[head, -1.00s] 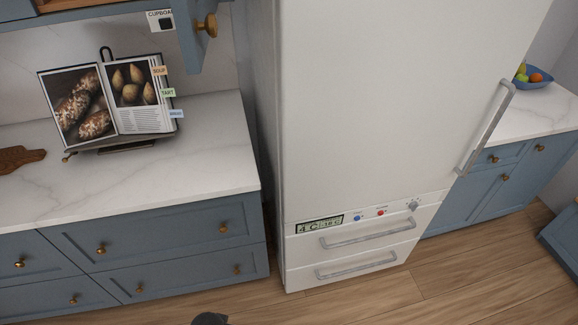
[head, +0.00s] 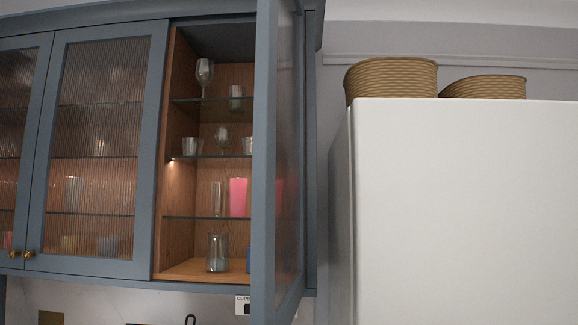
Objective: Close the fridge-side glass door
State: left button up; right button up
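The fridge-side glass door (head: 263,160) stands open in the head view. It has a blue-grey frame and juts out toward me, seen nearly edge-on, between the open cupboard bay and the white fridge (head: 465,210). Its glass pane (head: 289,130) shows as a narrow strip. The knob of this door is not in view. The open bay (head: 181,215) shows its wooden inside and glass shelves, partly hidden behind the door. Neither of my grippers is in view.
Closed ribbed-glass doors (head: 97,130) with brass knobs are to the left. Two woven baskets (head: 391,78) sit on top of the fridge. A small label (head: 242,305) shows below the cupboard.

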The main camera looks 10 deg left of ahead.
aim_at(277, 281)
jog(key=l+u, duration=0.35)
jog(key=k+l+u, duration=0.1)
jog(key=l+u, duration=0.25)
jog(key=l, duration=0.15)
jog(key=k+z, duration=0.4)
jog(key=k, duration=0.5)
